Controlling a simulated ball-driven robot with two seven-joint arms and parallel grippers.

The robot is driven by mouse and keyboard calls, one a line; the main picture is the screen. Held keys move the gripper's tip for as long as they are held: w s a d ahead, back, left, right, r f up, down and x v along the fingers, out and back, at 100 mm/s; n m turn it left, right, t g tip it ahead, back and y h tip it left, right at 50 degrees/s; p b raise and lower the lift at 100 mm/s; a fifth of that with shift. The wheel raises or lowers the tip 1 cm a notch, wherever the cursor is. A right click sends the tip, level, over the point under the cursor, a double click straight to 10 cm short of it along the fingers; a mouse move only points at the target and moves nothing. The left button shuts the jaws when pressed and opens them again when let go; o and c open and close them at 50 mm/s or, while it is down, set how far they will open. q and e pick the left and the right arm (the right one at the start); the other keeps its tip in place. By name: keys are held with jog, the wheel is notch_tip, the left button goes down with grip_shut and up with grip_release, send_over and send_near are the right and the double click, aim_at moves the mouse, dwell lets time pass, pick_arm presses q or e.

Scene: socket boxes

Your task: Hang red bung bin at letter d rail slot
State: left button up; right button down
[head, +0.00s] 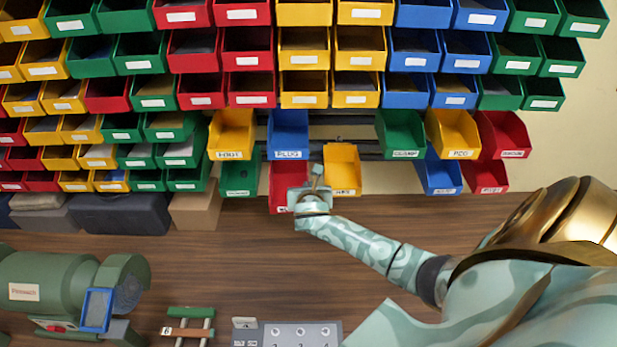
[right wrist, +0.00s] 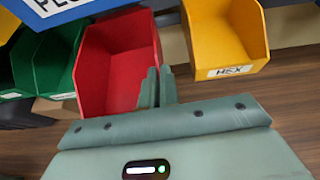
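The red bin (head: 285,180) is in the lower row of the rail rack, below the blue PLUG bin (head: 289,133) and between a green bin and the yellow HEX bin. My gripper covers part of its front and label, so the label cannot be read. In the right wrist view the red bin (right wrist: 118,62) is left of centre. My right gripper (head: 318,178) has its fingers close together at the bin's right side wall, one inside and one outside (right wrist: 158,84). It appears shut on that wall. No rail letter is readable. My left gripper is out of view.
The yellow HEX bin (head: 342,168) hangs close on the right and the green bin (head: 240,178) on the left. Bare rail (head: 350,150) shows before the upper green bin (head: 401,135). A green grinder (head: 60,285) stands at lower left.

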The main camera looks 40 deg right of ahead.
jog(key=shift+w+d+f+b, duration=0.1)
jog(key=shift+w+d+b, duration=1.55)
jog(key=shift+w+b, duration=0.3)
jog(key=shift+w+d, duration=0.45)
jog(key=shift+w, duration=0.1)
jog(key=shift+w+d, duration=0.6)
jog(key=shift+w, duration=0.15)
jog(key=shift+r, duration=0.2)
jog(key=shift+r, duration=0.1)
jog(key=shift+m+p, duration=0.3)
jog(key=shift+p, duration=0.05)
jog(key=shift+r+g+p, duration=0.15)
jog(key=shift+g+p, duration=0.25)
jog(key=shift+p, duration=0.45)
